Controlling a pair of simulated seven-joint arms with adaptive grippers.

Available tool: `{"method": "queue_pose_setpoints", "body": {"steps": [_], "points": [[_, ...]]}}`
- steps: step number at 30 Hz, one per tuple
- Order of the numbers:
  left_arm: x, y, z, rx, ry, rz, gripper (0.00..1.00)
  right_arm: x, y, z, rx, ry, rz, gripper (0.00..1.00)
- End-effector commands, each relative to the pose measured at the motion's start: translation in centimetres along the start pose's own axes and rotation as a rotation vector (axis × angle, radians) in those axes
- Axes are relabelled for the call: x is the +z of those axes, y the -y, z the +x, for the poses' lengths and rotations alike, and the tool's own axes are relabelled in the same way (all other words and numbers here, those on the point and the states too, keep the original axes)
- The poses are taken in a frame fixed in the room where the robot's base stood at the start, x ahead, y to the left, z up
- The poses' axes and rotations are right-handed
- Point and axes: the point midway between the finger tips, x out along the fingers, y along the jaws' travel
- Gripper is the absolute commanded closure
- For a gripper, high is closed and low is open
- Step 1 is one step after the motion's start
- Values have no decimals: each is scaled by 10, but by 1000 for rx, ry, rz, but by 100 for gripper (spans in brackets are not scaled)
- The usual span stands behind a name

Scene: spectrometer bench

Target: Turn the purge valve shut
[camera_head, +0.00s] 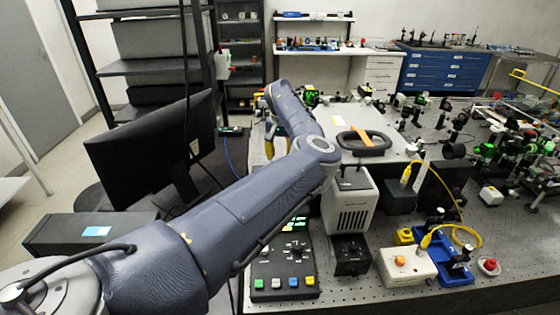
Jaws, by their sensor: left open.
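My left arm reaches from the lower left across the bench, and its wrist bends down at the far side. My left gripper (269,138) points down there, small and partly hidden by the arm; it is open. Yellow parts (256,156) show around and below it, but I cannot tell whether they are the purge valve. No valve handle can be made out clearly, and I cannot tell whether the gripper touches anything. My right gripper is out of view.
A dark monitor (145,150) is on the left. A button panel (284,274) and a white vented box (351,205) stand in front. Optics crowd the bench at right.

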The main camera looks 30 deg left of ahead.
Motion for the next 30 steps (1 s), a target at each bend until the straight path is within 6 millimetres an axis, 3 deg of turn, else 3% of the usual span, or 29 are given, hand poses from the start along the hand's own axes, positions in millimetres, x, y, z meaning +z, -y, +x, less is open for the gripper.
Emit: {"method": "queue_pose_setpoints", "body": {"steps": [7,20,30], "points": [[0,0,19,0,0,0,61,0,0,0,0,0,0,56],[0,0,23,0,-1,0,58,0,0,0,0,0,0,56],[0,0,23,0,0,0,97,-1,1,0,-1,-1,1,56]]}}
